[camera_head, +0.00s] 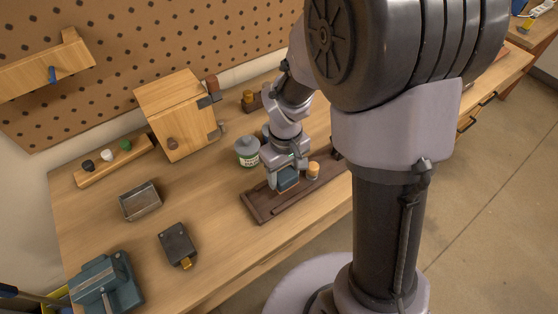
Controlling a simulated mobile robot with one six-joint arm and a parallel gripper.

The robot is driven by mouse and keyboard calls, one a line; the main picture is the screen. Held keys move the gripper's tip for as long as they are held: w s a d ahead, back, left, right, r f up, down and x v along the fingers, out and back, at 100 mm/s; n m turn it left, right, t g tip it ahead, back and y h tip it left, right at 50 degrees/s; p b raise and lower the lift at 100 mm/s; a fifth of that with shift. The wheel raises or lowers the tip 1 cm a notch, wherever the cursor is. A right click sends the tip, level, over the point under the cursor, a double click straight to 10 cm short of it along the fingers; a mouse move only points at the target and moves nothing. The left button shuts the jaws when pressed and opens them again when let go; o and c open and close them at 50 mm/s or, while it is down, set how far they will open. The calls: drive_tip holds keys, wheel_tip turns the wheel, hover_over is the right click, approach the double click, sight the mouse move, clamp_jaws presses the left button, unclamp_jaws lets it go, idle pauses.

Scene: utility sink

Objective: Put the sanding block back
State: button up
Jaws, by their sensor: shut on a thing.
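My gripper (286,177) points down over a long dark wooden tray (262,207) near the middle of the bench. It is shut on a small dark teal block with a tan lower edge, which looks like the sanding block (288,182). The block is at or just above the tray; I cannot tell whether it touches. My fingers hide part of the block, and my arm hides the tray's far right end.
A wooden cabinet (180,120), metal tin (140,202), dark box (177,245) and teal vise (107,284) are further left. Bare bench lies between them.

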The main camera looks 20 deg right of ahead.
sight(284, 181)
wheel_tip(284, 181, down, 4)
drive_tip(key=shift+w+r+b, duration=0.15)
drive_tip(key=shift+r+b, duration=0.1)
drive_tip(key=shift+b, duration=0.7)
drive_tip(key=shift+d, duration=0.1)
drive_tip(key=shift+f, duration=0.2)
drive_tip(key=o, duration=1.5)
drive_tip(key=shift+c, duration=0.2)
